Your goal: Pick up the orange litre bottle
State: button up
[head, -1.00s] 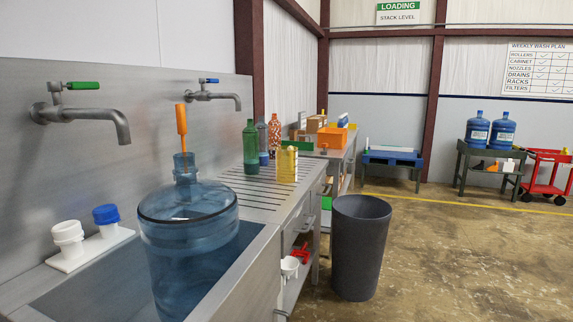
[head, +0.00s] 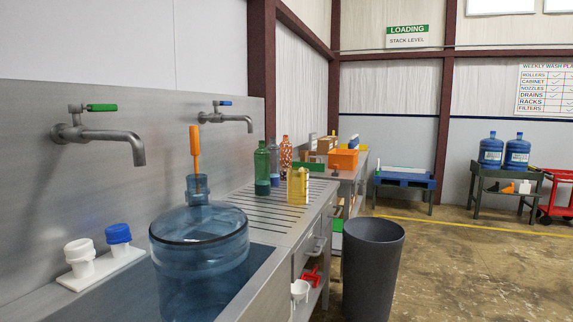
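The orange litre bottle (head: 286,153) stands upright at the far end of the ribbed steel drainboard (head: 240,205). Its lower part is hidden behind the yellow container (head: 298,187). A green bottle (head: 262,168) and a blue bottle (head: 274,163) stand to its left, a little nearer. My gripper is not in the head view.
A large clear blue jug (head: 200,265) with an orange-handled tool (head: 195,143) in its neck stands in the sink in front. Two taps (head: 105,137) (head: 228,119) jut from the splashback. A dark bin (head: 373,270) stands right of the counter; open floor lies beyond.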

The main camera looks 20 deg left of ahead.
aim_at(285, 147)
jog(key=i, duration=2.4)
